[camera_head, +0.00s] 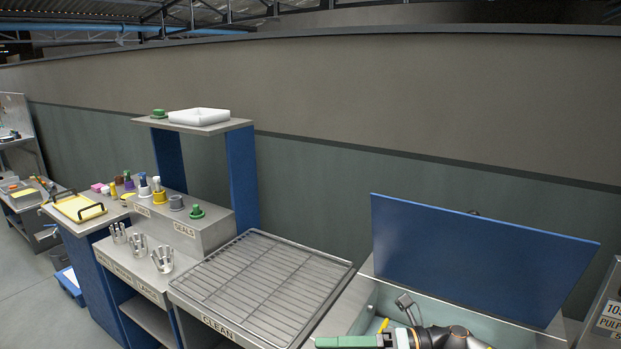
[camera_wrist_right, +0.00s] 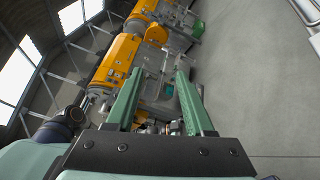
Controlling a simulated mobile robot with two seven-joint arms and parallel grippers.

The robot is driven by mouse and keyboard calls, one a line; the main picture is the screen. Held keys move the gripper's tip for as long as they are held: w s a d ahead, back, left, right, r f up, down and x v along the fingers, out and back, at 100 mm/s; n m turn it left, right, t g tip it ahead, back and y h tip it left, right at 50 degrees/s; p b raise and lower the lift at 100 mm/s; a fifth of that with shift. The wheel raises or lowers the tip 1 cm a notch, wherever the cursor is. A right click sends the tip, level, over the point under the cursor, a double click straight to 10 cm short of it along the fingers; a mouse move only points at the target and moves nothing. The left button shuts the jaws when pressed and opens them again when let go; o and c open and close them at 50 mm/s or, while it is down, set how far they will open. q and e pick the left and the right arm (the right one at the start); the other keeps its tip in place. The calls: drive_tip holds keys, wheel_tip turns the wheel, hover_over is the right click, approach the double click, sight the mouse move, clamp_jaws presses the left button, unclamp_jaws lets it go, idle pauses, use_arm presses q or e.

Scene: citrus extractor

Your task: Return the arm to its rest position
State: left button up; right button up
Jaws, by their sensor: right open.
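My right gripper (camera_head: 335,342) shows at the bottom edge of the head view, in front of an open bin (camera_head: 362,318) with a raised blue lid (camera_head: 470,255). Its green finger points left, and the arm behind it is cut off by the frame. In the right wrist view the two green fingers of this gripper (camera_wrist_right: 160,74) stand apart with nothing between them. My left gripper is in neither view.
A wire rack (camera_head: 262,285) labelled CLEAN lies left of the bin. Further left are a stepped shelf with seals (camera_head: 196,212), metal cups (camera_head: 162,259) and a yellow tray (camera_head: 78,207). The wrist view shows orange machines (camera_wrist_right: 118,58) and bare grey floor (camera_wrist_right: 255,90).

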drive_tip(key=s+d+f+m+t+h, duration=0.15)
drive_tip(key=f+m+t+h, duration=0.4)
drive_tip(key=m, duration=0.75)
drive_tip(key=s+f+m+t+h, duration=0.2)
drive_tip(key=f+m+t, duration=0.6)
drive_tip(key=m, duration=0.5)
drive_tip(key=s+d+f+m+g+h, duration=0.2)
drive_tip(key=s+d+f+m+h, duration=0.2)
drive_tip(key=s+f, duration=0.3)
drive_tip(key=s+d+f+m+g+h, duration=0.3)
drive_tip(key=s+d+f+m, duration=0.4)
drive_tip(key=s, duration=0.3)
drive_tip(key=shift+d+f+m+h, duration=0.3)
drive_tip(key=shift+f+h, duration=0.15)
drive_tip(key=shift+h, duration=0.1)
drive_tip(key=shift+a, duration=0.1)
